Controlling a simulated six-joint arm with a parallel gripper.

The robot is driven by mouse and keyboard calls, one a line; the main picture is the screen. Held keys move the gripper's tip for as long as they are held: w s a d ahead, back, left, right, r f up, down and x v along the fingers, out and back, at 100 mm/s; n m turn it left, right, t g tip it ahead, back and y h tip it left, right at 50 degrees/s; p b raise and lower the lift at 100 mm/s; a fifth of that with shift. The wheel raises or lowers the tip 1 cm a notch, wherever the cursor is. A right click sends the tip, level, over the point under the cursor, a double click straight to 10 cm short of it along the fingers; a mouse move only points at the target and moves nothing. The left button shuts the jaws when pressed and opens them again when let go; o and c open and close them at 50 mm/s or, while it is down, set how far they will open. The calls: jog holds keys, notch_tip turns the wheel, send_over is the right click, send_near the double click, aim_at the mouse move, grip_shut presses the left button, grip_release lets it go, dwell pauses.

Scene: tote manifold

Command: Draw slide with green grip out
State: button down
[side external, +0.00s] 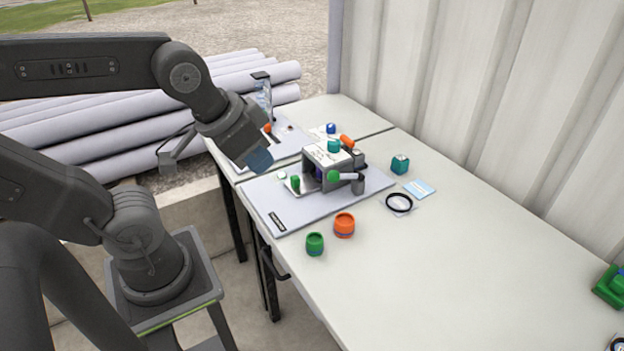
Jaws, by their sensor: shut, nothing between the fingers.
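A grey block-shaped device (318,168) stands on a light grey board on the table. A flat pale slide (305,187) sticks out of its left side, with an upright green grip (295,182) on it. How far the slide reaches inside the device is hidden. My gripper (259,160) is shut and empty, with bluish fingertips pointing down. It is above and to the left of the green grip, apart from it.
The device also bears a green ball-ended lever (334,175), a teal knob (334,146) and an orange handle (347,141). A green cap (314,243) and an orange cap (344,224) stand in front of the board. A black ring (399,202) lies to the right. The table's right side is mostly clear.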

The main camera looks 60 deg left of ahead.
jog(key=c, duration=1.8)
grip_release()
jog(key=shift+o, duration=0.8)
jog(key=shift+w+a, duration=0.15)
jog(key=shift+w, duration=0.05)
jog(key=o, duration=0.7)
jog(key=w+a+g, duration=0.1)
jog(key=w+a, duration=0.1)
jog(key=w, duration=0.1)
jog(key=w+a+f, duration=0.1)
jog(key=w+a, duration=0.2)
jog(key=w, duration=0.1)
jog(key=w+a+f+g, duration=0.1)
jog(key=w+a, duration=0.1)
jog(key=w, duration=0.1)
jog(key=shift+w+a+g+y, duration=0.15)
jog(key=shift+a+g+y, duration=0.15)
jog(key=shift+y, duration=0.1)
jog(key=g, duration=0.3)
send_over(295, 177)
notch_tip(295, 177, down, 11)
jog(key=shift+h, duration=0.4)
notch_tip(295, 177, down, 14)
jog(key=shift+r, duration=0.1)
jog(key=shift+c, duration=0.6)
grip_shut()
